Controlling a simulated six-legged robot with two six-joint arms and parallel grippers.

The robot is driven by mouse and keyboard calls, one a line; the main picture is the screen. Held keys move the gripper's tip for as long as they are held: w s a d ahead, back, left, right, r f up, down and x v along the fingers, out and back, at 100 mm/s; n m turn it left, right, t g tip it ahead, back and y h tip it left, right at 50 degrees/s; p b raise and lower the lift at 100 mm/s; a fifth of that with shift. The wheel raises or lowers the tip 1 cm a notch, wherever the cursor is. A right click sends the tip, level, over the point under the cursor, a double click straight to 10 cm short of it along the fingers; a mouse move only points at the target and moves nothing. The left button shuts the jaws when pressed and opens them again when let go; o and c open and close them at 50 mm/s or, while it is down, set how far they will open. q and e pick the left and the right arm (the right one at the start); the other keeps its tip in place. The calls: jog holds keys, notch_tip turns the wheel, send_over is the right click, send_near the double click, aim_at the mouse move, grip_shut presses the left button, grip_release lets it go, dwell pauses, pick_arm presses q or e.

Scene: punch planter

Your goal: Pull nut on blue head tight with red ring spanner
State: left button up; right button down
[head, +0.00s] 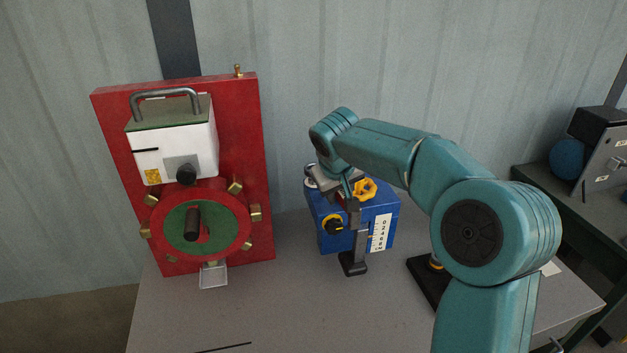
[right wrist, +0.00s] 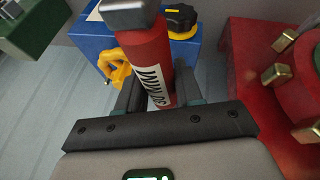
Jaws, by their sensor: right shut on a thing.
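The blue head (head: 346,243) is a box on the bench with a yellow handwheel (head: 364,189), a black knob (head: 333,225) and a white scale. It also shows at the top of the right wrist view (right wrist: 86,40). My right gripper (head: 348,192) is in front of the blue head's upper part. In the right wrist view a red bar (right wrist: 146,50) with a white label and a grey end, seemingly the red ring spanner, lies between the fingers, which are shut on it. The nut and the spanner's ring cannot be made out. My left gripper is out of view.
A red panel (head: 247,160) with a white box (head: 170,145) and a red-green wheel (head: 217,225) stands at the left. The front middle of the grey bench (head: 290,300) is mostly clear.

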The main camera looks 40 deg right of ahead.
jog(key=shift+f, duration=0.1)
jog(key=shift+f+b, duration=0.35)
jog(key=shift+b, duration=0.1)
jog(key=shift+f+b, duration=0.9)
jog(key=shift+f, duration=0.1)
jog(key=shift+a, duration=0.1)
jog(key=shift+w+a+m, duration=0.5)
jog(key=shift+a+m, duration=0.2)
jog(key=shift+a, duration=0.2)
jog(key=shift+w+a+r+m+g+h+p, duration=0.1)
jog(key=shift+w+a+m+g+h+p, duration=0.05)
jog(key=shift+w+a+m+g, duration=0.2)
jog(key=shift+w+a+m+g+h+p, duration=0.15)
jog(key=shift+a+m+g, duration=0.1)
jog(key=shift+a+m, duration=0.2)
jog(key=w+a+m+g+p, duration=0.1)
jog(key=w+m+p, duration=0.1)
jog(key=w+a+m+p, duration=0.1)
jog(key=a+m+p, duration=0.1)
jog(key=shift+w+a+g, duration=0.15)
jog(key=shift+w+g, duration=0.2)
jog(key=shift+g, duration=0.05)
